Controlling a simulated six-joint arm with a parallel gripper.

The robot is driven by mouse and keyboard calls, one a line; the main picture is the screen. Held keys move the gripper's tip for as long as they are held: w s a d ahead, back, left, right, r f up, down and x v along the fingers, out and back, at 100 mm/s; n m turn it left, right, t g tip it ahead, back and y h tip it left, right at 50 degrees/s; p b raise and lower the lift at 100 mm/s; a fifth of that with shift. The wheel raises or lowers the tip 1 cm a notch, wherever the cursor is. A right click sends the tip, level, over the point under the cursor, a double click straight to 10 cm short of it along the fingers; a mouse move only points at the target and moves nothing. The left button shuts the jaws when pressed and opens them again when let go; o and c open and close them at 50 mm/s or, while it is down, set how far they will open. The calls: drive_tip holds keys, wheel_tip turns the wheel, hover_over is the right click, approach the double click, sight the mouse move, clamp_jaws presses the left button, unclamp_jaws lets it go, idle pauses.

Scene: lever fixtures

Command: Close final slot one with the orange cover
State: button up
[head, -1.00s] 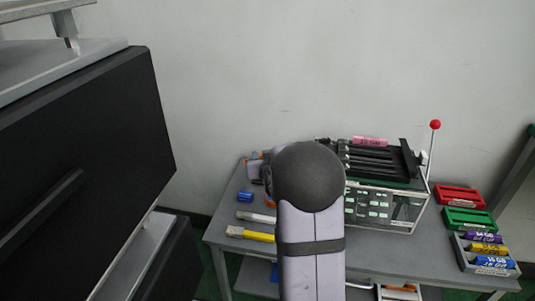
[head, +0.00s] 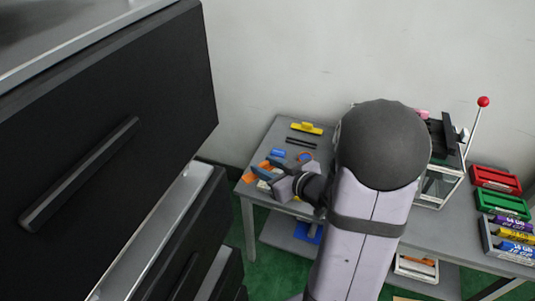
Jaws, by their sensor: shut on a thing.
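An orange piece, likely the orange cover (head: 262,172), is at the left end of the grey table, between and around the dark blue-grey fingers of my gripper (head: 268,168). My gripper is shut on it, near the table's left edge. The slotted fixture (head: 446,140) with dark top bars stands to the right. My arm hides most of it, so I cannot tell which slot is slot one. A pink cylinder (head: 421,113) shows just at the arm's edge on its top.
A red-knobbed lever (head: 483,101) rises beside the fixture. A yellow piece (head: 306,128) and blue piece (head: 278,153) lie beyond my gripper. Black drawers (head: 110,130) fill the left.

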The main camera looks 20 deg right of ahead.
drive_tip(key=s+d+r+m+g+h+p, duration=0.1)
drive_tip(key=s+d+r+m+h+p, duration=0.3)
drive_tip(key=d+p, duration=0.3)
drive_tip(key=s+d+r+m+g+h+p, duration=0.1)
drive_tip(key=s+d+r+m+h+p, duration=0.3)
drive_tip(key=d, duration=1.4)
drive_tip(key=s+d+r+m+g+h+p, duration=0.1)
drive_tip(key=s+d+r+m+h+p, duration=0.2)
drive_tip(key=d+r+p, duration=0.5)
drive_tip(key=s+d+h+p, duration=0.1)
drive_tip(key=s+d+p, duration=0.1)
drive_tip(key=d, duration=0.3)
drive_tip(key=shift+s+m+g+h+p, duration=0.2)
drive_tip(key=shift+m+g+h+p, duration=0.1)
drive_tip(key=shift+m+h, duration=0.1)
drive_tip(key=shift+f+b, duration=2.5)
drive_tip(key=shift+f, duration=0.45)
drive_tip(key=shift+f+b, duration=1.1)
drive_tip(key=shift+f, duration=0.05)
drive_tip(key=o, duration=1.1)
drive_tip(key=shift+c, duration=0.2)
